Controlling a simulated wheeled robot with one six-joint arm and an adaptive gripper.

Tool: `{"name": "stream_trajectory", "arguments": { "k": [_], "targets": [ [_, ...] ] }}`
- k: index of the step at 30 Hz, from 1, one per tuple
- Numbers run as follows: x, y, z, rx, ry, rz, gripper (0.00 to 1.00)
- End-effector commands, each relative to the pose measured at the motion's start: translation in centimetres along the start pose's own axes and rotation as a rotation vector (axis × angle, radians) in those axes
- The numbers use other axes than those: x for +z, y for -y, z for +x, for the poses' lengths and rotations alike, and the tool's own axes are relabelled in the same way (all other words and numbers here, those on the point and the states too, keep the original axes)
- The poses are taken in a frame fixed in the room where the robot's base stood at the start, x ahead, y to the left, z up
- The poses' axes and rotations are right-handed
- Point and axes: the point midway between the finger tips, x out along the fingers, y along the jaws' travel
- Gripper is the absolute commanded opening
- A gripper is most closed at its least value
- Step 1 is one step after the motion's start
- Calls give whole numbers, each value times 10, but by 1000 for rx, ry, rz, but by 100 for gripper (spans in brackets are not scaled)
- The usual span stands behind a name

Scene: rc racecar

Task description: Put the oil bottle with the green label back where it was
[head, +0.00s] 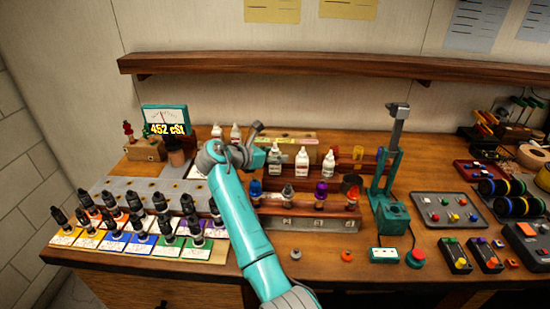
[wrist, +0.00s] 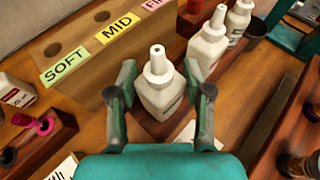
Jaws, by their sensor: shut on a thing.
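My gripper (wrist: 160,92) is shut on a white oil bottle (wrist: 158,80) with a pointed nozzle, one finger on each side of it. The bottle is upright, over or on a small wooden stand; I cannot tell whether its base touches. Its label is mostly turned away, and I cannot make out its colour. In the head view the bottle (head: 275,160) is just right of my gripper (head: 262,153). Two similar white bottles (head: 302,163) (head: 328,164) stand in a row to its right, and they also show in the wrist view (wrist: 208,42) (wrist: 238,20).
A wooden block (wrist: 95,70) labelled SOFT and MID stands close behind the held bottle. More white bottles (head: 235,133) stand at the left. Shock absorbers (head: 288,192) stand in a front rack (head: 310,224). A teal press (head: 385,180) is to the right. A gauge (head: 165,118) reads 452 cSt.

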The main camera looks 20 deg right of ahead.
Motion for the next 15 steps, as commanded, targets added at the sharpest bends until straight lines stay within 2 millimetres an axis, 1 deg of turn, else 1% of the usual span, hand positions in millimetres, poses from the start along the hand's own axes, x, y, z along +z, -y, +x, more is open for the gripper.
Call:
{"name": "stream_trajectory", "arguments": {
  "k": [1,3,14,15],
  "targets": [
    [-6,0,2,-1,0,-2,15],
    [-8,0,4,-1,0,0,15],
    [-11,0,5,-1,0,0,15],
    [-11,0,4,0,0,1,60]
  ]
}}
